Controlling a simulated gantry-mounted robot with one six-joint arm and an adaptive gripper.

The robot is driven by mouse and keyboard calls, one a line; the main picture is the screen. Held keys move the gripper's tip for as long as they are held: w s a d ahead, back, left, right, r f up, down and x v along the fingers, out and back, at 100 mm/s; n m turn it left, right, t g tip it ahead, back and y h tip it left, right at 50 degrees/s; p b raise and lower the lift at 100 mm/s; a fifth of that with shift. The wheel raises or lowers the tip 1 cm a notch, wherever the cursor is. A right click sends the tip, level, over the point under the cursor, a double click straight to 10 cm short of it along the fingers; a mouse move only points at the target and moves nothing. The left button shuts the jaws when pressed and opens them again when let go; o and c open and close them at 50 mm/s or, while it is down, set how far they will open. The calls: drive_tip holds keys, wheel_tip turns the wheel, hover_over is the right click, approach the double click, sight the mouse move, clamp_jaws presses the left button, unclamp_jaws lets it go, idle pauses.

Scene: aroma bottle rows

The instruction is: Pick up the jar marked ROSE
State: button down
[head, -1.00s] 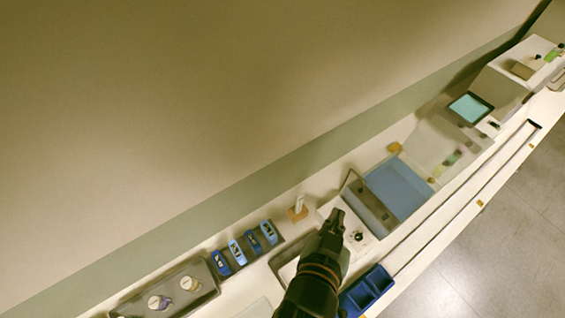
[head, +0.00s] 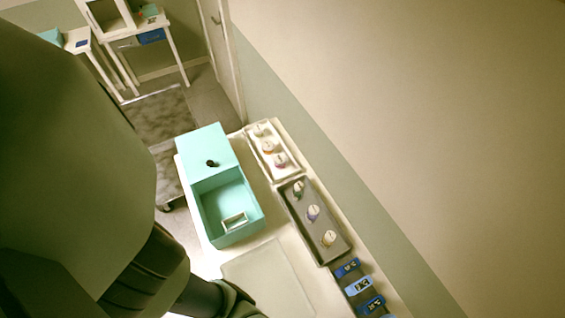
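Small jars with pale lids stand in two trays against the wall in the head view. The grey tray (head: 337,256) holds a row of three: a green-toned jar (head: 298,189), a purple-toned jar (head: 314,212) and a yellowish jar (head: 328,238). The white tray (head: 290,176) behind it holds another row, including an orange-toned jar (head: 268,147) and a pinkish jar (head: 280,160). I cannot read which is marked ROSE. My gripper (head: 238,298) shows only partly at the bottom edge, below and left of the trays; its fingertips are unclear.
A teal box (head: 205,155) with an open compartment stands left of the trays. A pale flat mat (head: 265,278) lies in front of it. Blue labelled blocks (head: 362,285) stand at the lower right. The wall runs close along the right. My arm fills the left side.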

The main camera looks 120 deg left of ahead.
idle(0.4)
drive_tip(key=shift+c, duration=0.3)
unclamp_jaws()
